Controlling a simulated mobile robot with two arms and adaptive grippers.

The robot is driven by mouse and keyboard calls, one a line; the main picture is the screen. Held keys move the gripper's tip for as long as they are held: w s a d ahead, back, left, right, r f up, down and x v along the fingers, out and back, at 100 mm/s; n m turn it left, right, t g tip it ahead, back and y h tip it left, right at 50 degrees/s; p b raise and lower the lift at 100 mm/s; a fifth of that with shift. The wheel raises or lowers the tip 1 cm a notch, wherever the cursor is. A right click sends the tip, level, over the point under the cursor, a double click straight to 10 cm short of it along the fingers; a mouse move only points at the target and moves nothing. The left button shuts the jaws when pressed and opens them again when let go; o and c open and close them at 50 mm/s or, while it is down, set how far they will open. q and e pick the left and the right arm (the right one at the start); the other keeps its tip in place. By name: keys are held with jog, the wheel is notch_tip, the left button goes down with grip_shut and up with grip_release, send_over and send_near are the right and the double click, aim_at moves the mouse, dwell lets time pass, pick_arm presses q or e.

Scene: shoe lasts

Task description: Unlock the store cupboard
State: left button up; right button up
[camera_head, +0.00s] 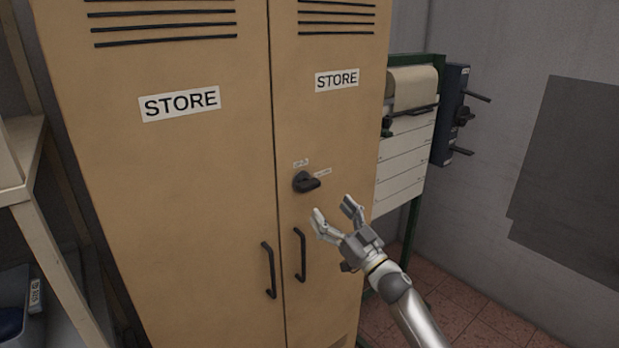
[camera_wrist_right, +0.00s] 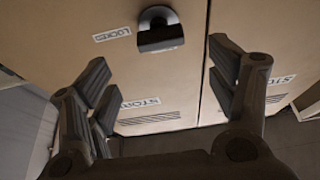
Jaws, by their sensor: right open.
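The tan store cupboard (camera_head: 190,150) has two closed doors with "STORE" labels. A dark turn knob (camera_head: 306,181) sits on its right door, with a small label above it and another to its right. Its grip lies roughly level. In the right wrist view the knob (camera_wrist_right: 160,30) is at the top, with a label reading "LOCKED" (camera_wrist_right: 112,34) beside it. My right gripper (camera_head: 333,207) is open and empty, just below and right of the knob, apart from it. In the wrist view the knob lies beyond and between its fingers (camera_wrist_right: 158,75). My left gripper is out of view.
Two dark door handles (camera_head: 268,270) (camera_head: 300,255) hang below the knob. A green-framed stand (camera_head: 410,135) with white panels stands right of the cupboard. A shelf unit (camera_head: 40,190) stands at the left. Tiled floor (camera_head: 460,310) is free at lower right.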

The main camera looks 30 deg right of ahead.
aim_at(312, 188)
jog(key=x, duration=0.2)
jog(key=p+x, duration=0.1)
jog(key=x, duration=0.1)
jog(key=shift+s+a+r, duration=0.15)
jog(key=shift+r, duration=0.15)
jog(key=w, duration=0.2)
jog(key=w+p, duration=0.1)
jog(key=shift+r, duration=0.25)
jog(key=shift+x, duration=1.2)
jog(key=shift+w+r+p, duration=0.1)
jog(key=shift+w+p, duration=0.1)
jog(key=shift+p, duration=0.1)
jog(key=shift+w, duration=0.15)
jog(key=c, duration=1)
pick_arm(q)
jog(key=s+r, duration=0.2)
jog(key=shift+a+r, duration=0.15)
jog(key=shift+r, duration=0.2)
